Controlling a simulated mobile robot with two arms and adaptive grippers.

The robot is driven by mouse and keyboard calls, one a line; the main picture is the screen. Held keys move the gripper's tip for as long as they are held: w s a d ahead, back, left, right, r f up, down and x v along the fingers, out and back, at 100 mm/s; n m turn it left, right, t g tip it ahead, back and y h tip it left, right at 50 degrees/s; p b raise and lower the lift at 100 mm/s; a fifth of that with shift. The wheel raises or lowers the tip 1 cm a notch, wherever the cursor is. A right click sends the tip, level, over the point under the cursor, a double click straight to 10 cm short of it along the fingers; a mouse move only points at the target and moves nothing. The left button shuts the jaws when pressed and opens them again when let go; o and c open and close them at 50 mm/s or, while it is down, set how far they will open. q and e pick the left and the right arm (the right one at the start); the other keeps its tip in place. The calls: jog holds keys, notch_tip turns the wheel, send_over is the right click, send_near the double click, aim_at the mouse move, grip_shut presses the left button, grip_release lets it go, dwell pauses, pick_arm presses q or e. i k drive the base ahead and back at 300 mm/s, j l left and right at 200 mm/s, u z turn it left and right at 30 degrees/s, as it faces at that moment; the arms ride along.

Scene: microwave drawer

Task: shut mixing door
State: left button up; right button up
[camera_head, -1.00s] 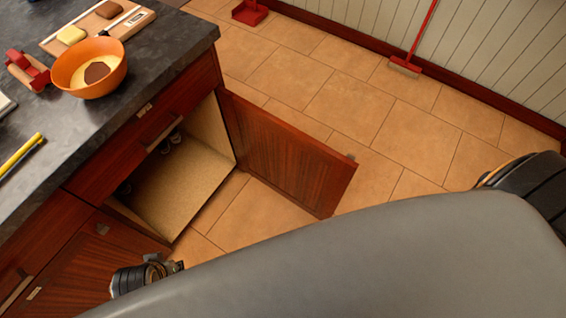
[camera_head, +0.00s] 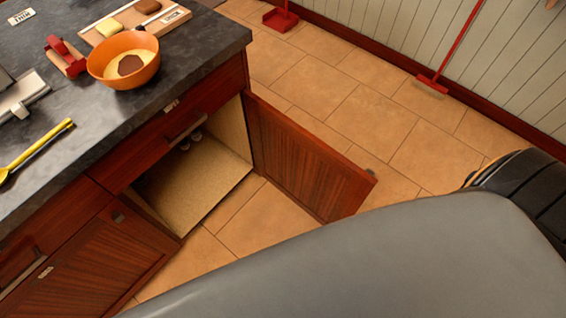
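A red-brown wooden cabinet door (camera_head: 305,160) stands wide open. It is hinged at the right side of the cabinet opening and swung out over the tiled floor, with a small dark knob (camera_head: 370,173) near its free top corner. The open cabinet (camera_head: 190,185) shows a bare tan bottom and a few small round items at the back. A large grey part of my own arm fills the bottom right, and a black ribbed part of mine is at the right edge. Neither gripper shows now, and nothing of mine is seen touching the door.
The dark counter (camera_head: 95,125) holds an orange bowl (camera_head: 123,62), a red tool (camera_head: 66,58), a board with food (camera_head: 150,14) and a yellow utensil (camera_head: 38,148). A closed drawer (camera_head: 170,130) sits above the opening. A broom (camera_head: 434,82) and red dustpan (camera_head: 281,18) are at the wall. Floor beyond the door is clear.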

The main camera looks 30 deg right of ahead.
aim_at(328, 186)
jog(key=l+u, duration=0.35)
jog(key=k+l+u, duration=0.15)
jog(key=l+u, duration=0.15)
jog(key=k+l+u, duration=0.15)
jog(key=l+u, duration=0.2)
jog(key=k+l+u, duration=0.1)
jog(key=k+l, duration=0.15)
jog(key=l, duration=0.25)
jog(key=k+l, duration=0.25)
jog(key=l, duration=0.2)
jog(key=k+l+u, duration=0.15)
jog(key=l, duration=0.35)
jog(key=k+l, duration=0.35)
jog(key=k+l+u, duration=0.15)
jog(key=l, duration=0.4)
jog(key=k, duration=0.1)
